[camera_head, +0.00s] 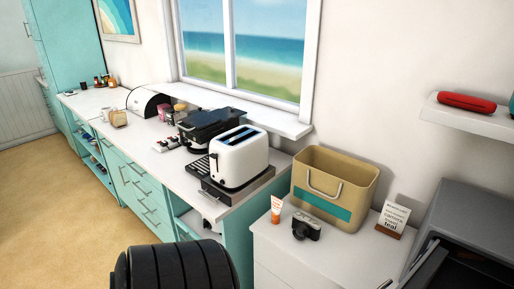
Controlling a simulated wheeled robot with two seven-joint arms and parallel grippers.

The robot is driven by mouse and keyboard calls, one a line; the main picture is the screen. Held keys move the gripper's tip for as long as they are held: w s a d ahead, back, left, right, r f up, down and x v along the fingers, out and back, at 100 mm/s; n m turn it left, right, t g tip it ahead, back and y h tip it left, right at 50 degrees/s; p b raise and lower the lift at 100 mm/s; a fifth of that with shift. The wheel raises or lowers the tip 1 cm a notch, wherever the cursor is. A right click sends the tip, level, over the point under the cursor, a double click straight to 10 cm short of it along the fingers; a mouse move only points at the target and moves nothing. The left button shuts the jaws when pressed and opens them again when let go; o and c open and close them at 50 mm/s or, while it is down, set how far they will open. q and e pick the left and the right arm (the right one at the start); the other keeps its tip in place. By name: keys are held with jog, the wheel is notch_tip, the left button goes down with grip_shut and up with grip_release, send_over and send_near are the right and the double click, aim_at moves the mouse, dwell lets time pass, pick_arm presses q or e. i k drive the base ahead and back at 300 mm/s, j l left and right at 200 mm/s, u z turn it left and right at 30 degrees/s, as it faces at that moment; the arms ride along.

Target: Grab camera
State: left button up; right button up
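A small black and silver camera (307,226) sits on the white cabinet top (328,260) at the lower right, in front of a tan box. Its lens faces toward the lower left. A white and orange tube (276,209) stands just left of it, apart from it. Neither of my grippers shows in the head view. A black ribbed part, which I take to be mine, rises at the bottom edge left of the cabinet.
The tan box (357,189) with a teal band stands behind the camera. A small sign (394,217) stands to its right, near a dark grey appliance (478,225). A white toaster (237,157) is on the counter to the left. The cabinet top in front of the camera is mostly clear.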

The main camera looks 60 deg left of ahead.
aim_at(304, 226)
jog(key=u, duration=1.6)
jog(key=z, duration=0.15)
jog(key=i+l, duration=0.05)
